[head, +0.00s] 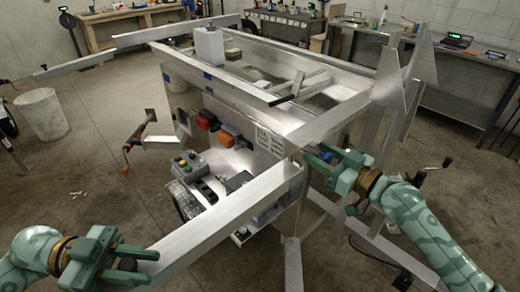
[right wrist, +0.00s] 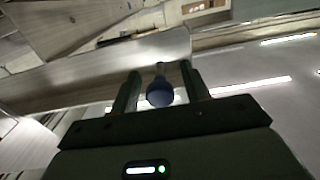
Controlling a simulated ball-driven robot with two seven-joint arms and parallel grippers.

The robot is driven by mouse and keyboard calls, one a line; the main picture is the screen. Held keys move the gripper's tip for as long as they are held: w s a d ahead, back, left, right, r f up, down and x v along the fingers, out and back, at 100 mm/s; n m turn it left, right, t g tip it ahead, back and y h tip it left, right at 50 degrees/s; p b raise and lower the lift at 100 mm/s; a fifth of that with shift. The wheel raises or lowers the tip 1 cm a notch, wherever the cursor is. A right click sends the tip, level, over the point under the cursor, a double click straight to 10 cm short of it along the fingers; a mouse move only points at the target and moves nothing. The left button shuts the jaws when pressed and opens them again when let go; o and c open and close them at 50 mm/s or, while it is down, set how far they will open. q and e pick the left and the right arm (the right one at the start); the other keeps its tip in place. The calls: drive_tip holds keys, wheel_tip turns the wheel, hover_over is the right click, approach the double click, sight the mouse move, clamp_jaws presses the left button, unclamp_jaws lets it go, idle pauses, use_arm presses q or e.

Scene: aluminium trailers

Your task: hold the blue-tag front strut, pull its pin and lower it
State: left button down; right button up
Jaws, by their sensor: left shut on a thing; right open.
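A long aluminium strut (head: 222,222) runs from the trailer's near corner down to the lower left. My left gripper (head: 135,265) is shut on the strut's near end. I cannot make out a blue tag on it. My right gripper (head: 318,157) is open at the corner where the strut meets the trailer frame. A pin with a round blue knob (right wrist: 160,93) stands between its two open fingers in the right wrist view, with a thin shank reaching to the metal beam (right wrist: 110,72). The knob also shows small in the head view (head: 326,157).
The trailer frame (head: 230,88) fills the middle, with an upright bracket (head: 392,80) at its right. A white bin (head: 41,115) stands left; benches line the back. The left floor is mostly clear.

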clamp_jaws()
drive_tip(key=shift+v, duration=1.55)
use_arm(q)
drive_tip(key=shift+w+a, duration=0.1)
use_arm(e)
drive_tip(key=shift+c, duration=1.8)
unclamp_jaws()
drive_tip(key=o, duration=0.4)
drive_tip(key=shift+s+d, duration=0.1)
drive_tip(key=shift+c, duration=0.2)
approach(330, 160)
drive_tip(key=v, duration=0.3)
drive_tip(key=shift+f, duration=0.1)
